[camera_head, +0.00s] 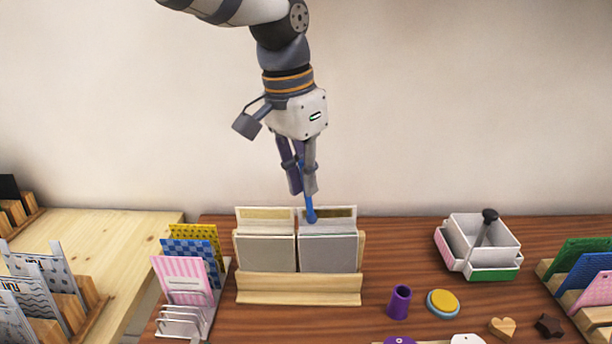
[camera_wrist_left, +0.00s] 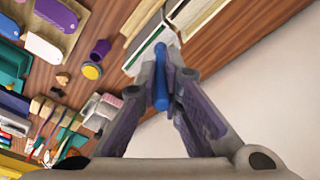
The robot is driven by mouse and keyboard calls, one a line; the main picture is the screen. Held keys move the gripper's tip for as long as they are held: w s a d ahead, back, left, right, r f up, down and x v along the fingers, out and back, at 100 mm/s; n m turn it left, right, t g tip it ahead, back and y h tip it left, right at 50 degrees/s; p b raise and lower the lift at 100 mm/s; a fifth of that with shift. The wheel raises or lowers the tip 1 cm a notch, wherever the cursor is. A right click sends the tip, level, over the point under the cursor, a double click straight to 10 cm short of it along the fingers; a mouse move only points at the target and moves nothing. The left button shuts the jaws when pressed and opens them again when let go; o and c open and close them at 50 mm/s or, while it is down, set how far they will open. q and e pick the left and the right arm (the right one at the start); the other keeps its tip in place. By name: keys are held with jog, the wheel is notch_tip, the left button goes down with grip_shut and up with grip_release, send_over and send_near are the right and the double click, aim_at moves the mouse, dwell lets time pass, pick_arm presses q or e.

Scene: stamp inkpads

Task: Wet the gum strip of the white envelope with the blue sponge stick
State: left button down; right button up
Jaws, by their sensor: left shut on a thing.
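Two pale envelopes stand side by side in a wooden rack (camera_head: 300,289), flaps up. I cannot tell which one is the task's white envelope. My left gripper (camera_head: 304,188) is shut on the blue sponge stick (camera_head: 310,208), pointing down above the rack. The stick's lower end is at the left end of the right strip; I cannot tell if it touches. The stick also shows between the fingers in the left wrist view (camera_wrist_left: 161,88).
A card holder (camera_head: 185,285) with pink, blue and yellow cards stands left of the rack. A purple cup (camera_head: 399,301) and a yellow-topped round pad (camera_head: 442,304) stand right of it. A white tray (camera_head: 495,233) with a dark-knobbed tool is farther right. Bare table lies between.

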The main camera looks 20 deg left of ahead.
pick_arm(q)
jog(key=d, duration=0.1)
jog(key=w+d, duration=0.1)
jog(key=d, duration=0.3)
jog(key=shift+w+d, duration=0.15)
jog(key=shift+w, duration=0.1)
dwell(1.8)
jog(key=shift+s+a, duration=0.25)
jog(key=shift+a, duration=0.7)
jog(key=shift+s+a, duration=0.3)
jog(key=shift+a, duration=0.65)
jog(key=shift+s+a, duration=0.25)
jog(key=shift+a, duration=0.7)
jog(key=shift+d, duration=0.1)
